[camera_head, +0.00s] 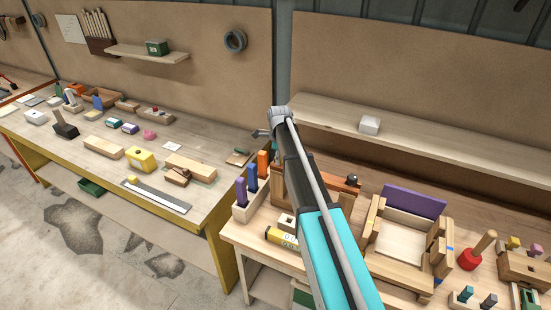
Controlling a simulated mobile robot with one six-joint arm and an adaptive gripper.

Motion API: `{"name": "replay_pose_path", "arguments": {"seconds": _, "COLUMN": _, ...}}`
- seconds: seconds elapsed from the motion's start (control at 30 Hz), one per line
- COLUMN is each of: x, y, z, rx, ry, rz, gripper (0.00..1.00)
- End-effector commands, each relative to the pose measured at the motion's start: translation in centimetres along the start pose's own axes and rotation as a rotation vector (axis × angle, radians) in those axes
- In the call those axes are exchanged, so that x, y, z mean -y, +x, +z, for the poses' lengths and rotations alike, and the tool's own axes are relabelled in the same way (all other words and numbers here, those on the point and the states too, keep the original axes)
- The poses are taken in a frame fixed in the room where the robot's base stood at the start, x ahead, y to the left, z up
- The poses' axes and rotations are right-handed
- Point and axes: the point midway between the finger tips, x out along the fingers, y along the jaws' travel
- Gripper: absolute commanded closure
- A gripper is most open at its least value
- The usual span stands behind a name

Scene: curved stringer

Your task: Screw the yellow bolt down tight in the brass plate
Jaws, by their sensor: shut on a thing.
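My arm reaches up from the bottom middle of the head view and bends at a grey joint. My gripper cannot be made out; the arm's far end hides what is behind it, and only a small dark part shows to the left of the joint. I cannot make out the yellow bolt or the brass plate for certain. A small yellow piece (513,242) stands on a wooden block (524,268) at the far right, but I cannot tell what it is.
On the near bench, an open wooden box (405,240) is right of my arm, and a rack with coloured pegs (250,205) is left. A red-based wooden peg (470,259) stands farther right. A yellow-edged table (85,150) with several blocks is at left.

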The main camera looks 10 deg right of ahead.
Motion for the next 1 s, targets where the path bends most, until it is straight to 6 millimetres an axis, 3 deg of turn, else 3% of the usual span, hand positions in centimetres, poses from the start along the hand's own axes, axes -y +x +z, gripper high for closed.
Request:
{"name": "replay_pose_path", "arguments": {"seconds": 0.6, "x": 0.35, "y": 0.27, "z": -0.1, "rx": -0.002, "ry": 0.484, "rz": -0.001, "gripper": 0.94}}
{"name": "replay_pose_path", "arguments": {"seconds": 1.0, "x": 0.35, "y": 0.3, "z": -0.19, "rx": -0.003, "ry": 0.57, "rz": 0.0, "gripper": 0.94}}
